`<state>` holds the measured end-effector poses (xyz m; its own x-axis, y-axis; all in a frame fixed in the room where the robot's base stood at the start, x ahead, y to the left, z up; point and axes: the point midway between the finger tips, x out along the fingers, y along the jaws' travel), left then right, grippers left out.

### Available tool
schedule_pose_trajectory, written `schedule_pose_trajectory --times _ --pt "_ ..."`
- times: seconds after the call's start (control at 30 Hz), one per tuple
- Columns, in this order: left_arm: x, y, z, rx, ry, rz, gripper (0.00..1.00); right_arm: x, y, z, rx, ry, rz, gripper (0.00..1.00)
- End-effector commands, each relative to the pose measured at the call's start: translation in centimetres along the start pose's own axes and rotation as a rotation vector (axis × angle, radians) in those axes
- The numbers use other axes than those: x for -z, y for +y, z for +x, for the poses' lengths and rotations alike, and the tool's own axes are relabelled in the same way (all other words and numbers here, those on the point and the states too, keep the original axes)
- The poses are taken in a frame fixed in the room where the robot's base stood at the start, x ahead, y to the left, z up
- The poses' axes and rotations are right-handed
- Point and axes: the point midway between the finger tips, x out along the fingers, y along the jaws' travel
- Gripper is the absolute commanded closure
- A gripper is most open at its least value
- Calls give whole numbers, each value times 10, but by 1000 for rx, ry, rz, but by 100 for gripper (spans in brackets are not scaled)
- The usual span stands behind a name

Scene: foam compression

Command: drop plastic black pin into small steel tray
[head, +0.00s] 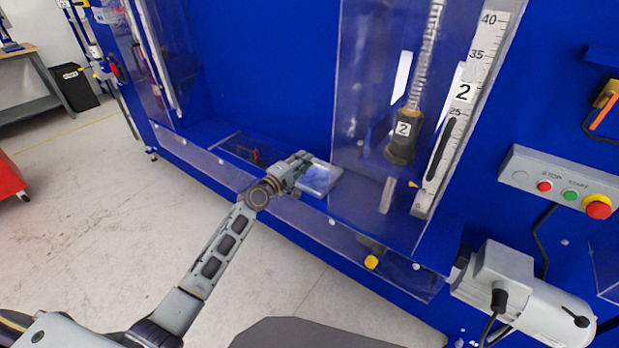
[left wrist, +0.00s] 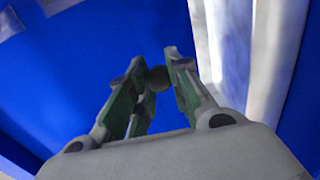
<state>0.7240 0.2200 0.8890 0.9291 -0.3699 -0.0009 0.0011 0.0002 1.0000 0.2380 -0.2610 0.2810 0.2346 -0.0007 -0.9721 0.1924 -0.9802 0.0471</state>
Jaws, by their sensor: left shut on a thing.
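My left gripper (head: 300,160) reaches in from the left over the ledge of the blue machine. In the left wrist view the left gripper (left wrist: 158,72) has its green-padded fingers closed on a small dark round-ended piece, which looks like the black pin (left wrist: 158,79). Most of the pin is hidden by the fingers, and I cannot make it out in the head view. The small steel tray (head: 321,180) lies on the ledge just right of the gripper, partly covered by the fingers. I cannot tell the height of the fingers above it. My right gripper is not in view.
A dark recess with small red parts (head: 254,155) lies left of the gripper. A clear guard (head: 350,120) stands right of the tray, near a spring plunger (head: 402,140) and a ruler (head: 470,90). A low clear panel edges the ledge's front.

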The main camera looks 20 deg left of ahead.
Motion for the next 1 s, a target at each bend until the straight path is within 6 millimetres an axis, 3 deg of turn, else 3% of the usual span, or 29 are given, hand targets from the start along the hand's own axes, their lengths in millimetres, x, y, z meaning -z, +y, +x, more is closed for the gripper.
schedule_pose_trajectory --times 0.3,0.33,0.5,1.0 --pt "0 0 0 0 0 0 100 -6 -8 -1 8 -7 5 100" --pt "0 0 0 0 0 0 77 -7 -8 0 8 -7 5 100" --pt "0 0 0 0 0 0 55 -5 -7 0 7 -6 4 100" --pt "0 -1 -4 0 0 0 55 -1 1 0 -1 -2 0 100"
